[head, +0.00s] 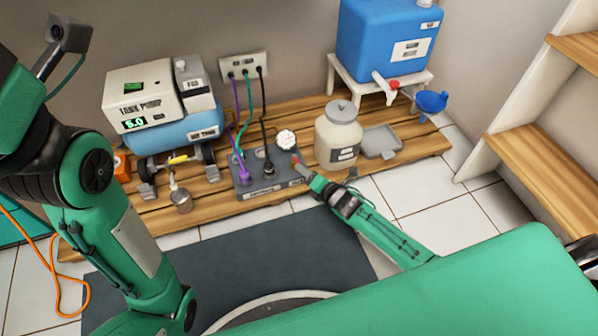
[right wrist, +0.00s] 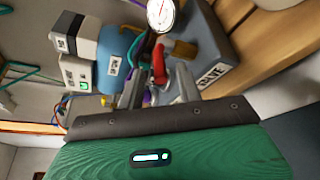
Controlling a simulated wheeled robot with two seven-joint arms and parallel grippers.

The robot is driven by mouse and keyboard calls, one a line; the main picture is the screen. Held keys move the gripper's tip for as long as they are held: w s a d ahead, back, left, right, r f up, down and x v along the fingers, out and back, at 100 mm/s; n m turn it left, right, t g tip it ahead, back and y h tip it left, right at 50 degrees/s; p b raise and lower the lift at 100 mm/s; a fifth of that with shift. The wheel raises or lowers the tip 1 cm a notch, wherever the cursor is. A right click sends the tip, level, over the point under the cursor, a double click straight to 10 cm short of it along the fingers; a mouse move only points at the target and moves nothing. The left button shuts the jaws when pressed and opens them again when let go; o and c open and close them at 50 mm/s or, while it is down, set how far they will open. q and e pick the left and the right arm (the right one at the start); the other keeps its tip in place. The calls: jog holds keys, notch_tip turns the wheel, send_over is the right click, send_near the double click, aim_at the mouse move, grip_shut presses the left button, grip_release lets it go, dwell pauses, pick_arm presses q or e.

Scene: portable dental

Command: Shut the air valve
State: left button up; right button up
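The air valve's red handle (right wrist: 160,63) shows in the right wrist view, beside the round white gauge (right wrist: 160,14) and the grey box (right wrist: 225,45). In the head view a small red part (head: 297,158) shows at the right end of the grey box (head: 262,190). My right gripper (head: 308,172) is close in front of it there. In the right wrist view my right gripper (right wrist: 160,92) has its two fingers apart, one on each side of the handle. I cannot tell whether either finger touches it. My left arm is at the left; its fingers do not show.
The tank pump (head: 150,100) stands on the wooden platform (head: 405,150) at the left. A purple cable and a black cable run from the wall socket (head: 243,66) to the box. A cream jar (head: 337,137) and a grey tray (head: 381,142) stand just right of the box.

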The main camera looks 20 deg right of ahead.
jog(key=shift+b+x, duration=0.7)
jog(key=shift+x, duration=1.2)
jog(key=shift+c, duration=0.3)
grip_shut()
